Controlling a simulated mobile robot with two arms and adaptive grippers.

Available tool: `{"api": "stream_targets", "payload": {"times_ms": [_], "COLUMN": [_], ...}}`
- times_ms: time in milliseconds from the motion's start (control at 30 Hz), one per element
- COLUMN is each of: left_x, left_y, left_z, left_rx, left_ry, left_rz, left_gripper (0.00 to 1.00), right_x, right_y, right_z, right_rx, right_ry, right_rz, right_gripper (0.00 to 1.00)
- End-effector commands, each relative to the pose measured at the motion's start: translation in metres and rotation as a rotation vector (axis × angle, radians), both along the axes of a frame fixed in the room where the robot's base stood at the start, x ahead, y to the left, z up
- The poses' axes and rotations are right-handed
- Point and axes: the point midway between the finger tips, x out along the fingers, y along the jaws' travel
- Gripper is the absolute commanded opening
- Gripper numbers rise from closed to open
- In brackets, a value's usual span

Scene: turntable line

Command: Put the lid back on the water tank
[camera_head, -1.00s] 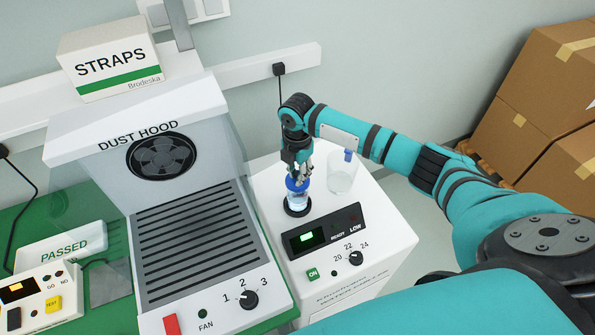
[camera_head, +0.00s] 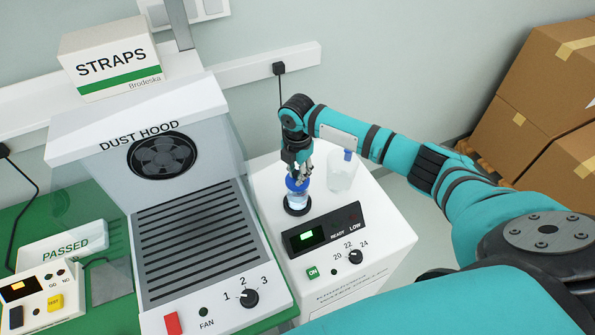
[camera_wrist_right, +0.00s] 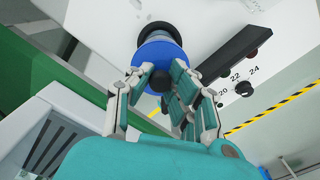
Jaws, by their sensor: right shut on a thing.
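The water tank (camera_head: 298,201) is a small clear vessel standing on a dark round base on the white machine (camera_head: 385,222). The blue lid (camera_head: 292,184) is at the tank's top; it also shows as a blue disc in the right wrist view (camera_wrist_right: 150,60). My right gripper (camera_head: 300,173) is above the tank with its fingers around the lid's dark knob (camera_wrist_right: 160,79), shut on it. I cannot tell whether the lid is fully seated. My left gripper is not in view.
A clear jug (camera_head: 342,172) with a blue mark stands on the machine just right of my right gripper. The dust hood (camera_head: 163,160) stands close on the left. The machine's control panel (camera_head: 323,231) is in front of the tank. Cardboard boxes (camera_head: 535,90) are at the far right.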

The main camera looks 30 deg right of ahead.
Motion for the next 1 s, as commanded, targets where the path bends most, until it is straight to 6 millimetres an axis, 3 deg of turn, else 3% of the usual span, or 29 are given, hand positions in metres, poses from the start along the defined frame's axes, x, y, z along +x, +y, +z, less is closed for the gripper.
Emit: {"api": "stream_targets", "payload": {"times_ms": [1000], "left_x": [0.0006], "left_y": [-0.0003], "left_z": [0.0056], "left_rx": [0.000], "left_ry": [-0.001], "left_rz": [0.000], "left_gripper": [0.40], "right_x": [-0.0003], "right_y": [0.0001], "right_z": [-0.0006], "right_rx": [0.000], "right_ry": [0.000], "right_rz": [0.000], "right_gripper": [0.00]}}
